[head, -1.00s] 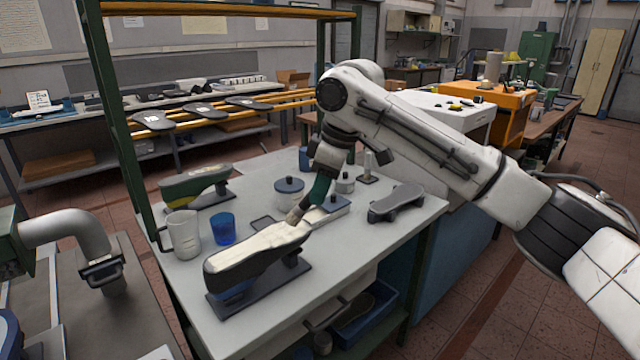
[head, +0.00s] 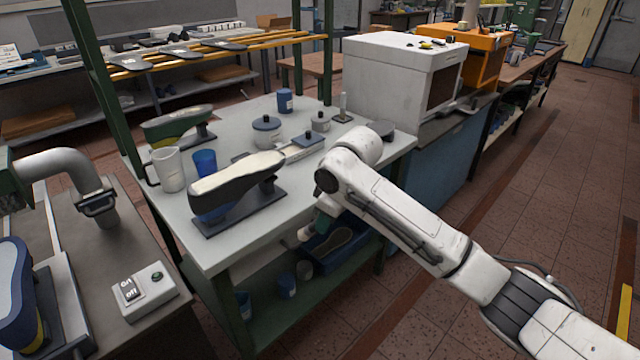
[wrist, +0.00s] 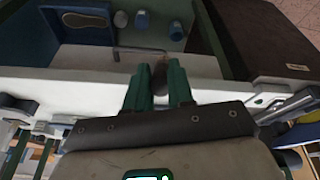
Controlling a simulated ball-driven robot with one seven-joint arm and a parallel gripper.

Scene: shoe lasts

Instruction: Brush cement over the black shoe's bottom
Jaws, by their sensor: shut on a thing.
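The black shoe (head: 235,193) sits bottom-up on a dark stand on the grey table. A cream layer covers much of its upward-facing bottom; whether this reaches every edge is too small to tell. My gripper (head: 314,224) is beyond the table's front edge, below the tabletop and to the right of the shoe, apart from it. In the wrist view my green fingers (wrist: 157,84) are shut on a brownish brush (wrist: 159,70), mostly hidden between them. A pale tip of the brush (head: 303,235) shows in the head view.
A blue bin (head: 345,245) is on the lower shelf near my gripper. The floor at right is clear.

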